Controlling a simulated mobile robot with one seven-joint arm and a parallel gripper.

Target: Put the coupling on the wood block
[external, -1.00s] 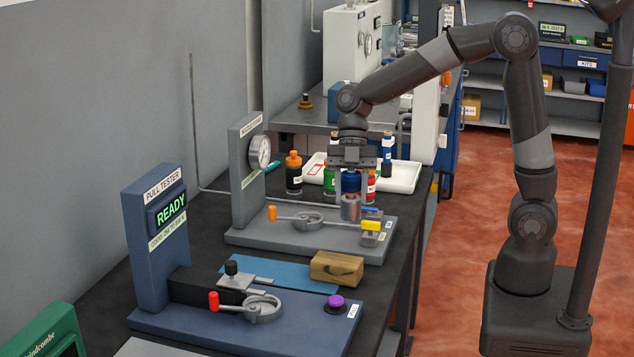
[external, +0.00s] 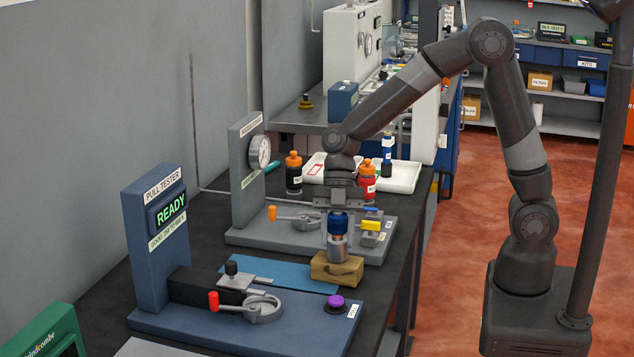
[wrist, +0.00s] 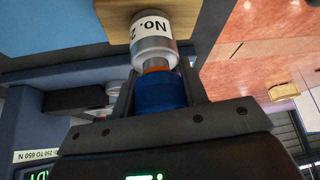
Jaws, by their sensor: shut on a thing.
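The coupling (external: 338,238) has a blue upper part and a silver lower body. My gripper (external: 338,215) is shut on its blue part and holds it upright. The wood block (external: 322,270) lies on the bench at the end of the blue mat, and the coupling's lower end is at its top. I cannot tell whether they touch.
The pull tester (external: 155,215), reading READY, stands in front of the block, with a purple knob (external: 336,301) on its base. Bottles (external: 293,175) and a white tray (external: 402,178) stand farther back.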

